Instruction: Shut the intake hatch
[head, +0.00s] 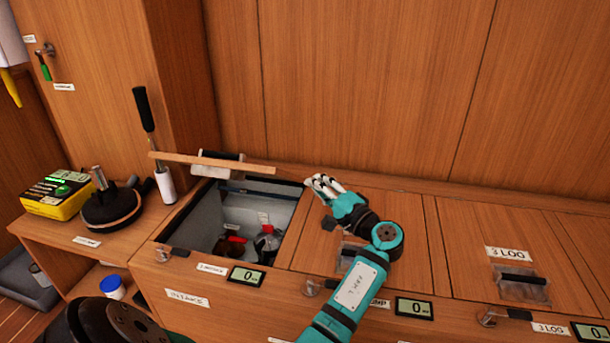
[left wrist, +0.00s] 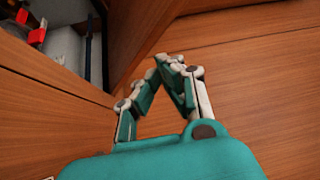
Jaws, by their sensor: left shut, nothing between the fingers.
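The hatch lid (head: 225,163) stands raised over the open compartment at the left of the wooden counter. It shows nearly edge-on, with a pale handle block near its middle. The grey-lined compartment (head: 238,205) below holds items with red parts. A label near the opening is too blurred to read surely. My left gripper (head: 312,182) is shut and empty, just right of the lid's right end; I cannot tell whether it touches. In the left wrist view the closed fingers (left wrist: 170,62) are near a wooden edge, with the open compartment (left wrist: 62,42) at upper left.
A black-handled tool (head: 145,110) stands upright left of the hatch. A yellow box (head: 57,195) and a dark round device (head: 110,207) sit on the left shelf. The wood wall rises close behind.

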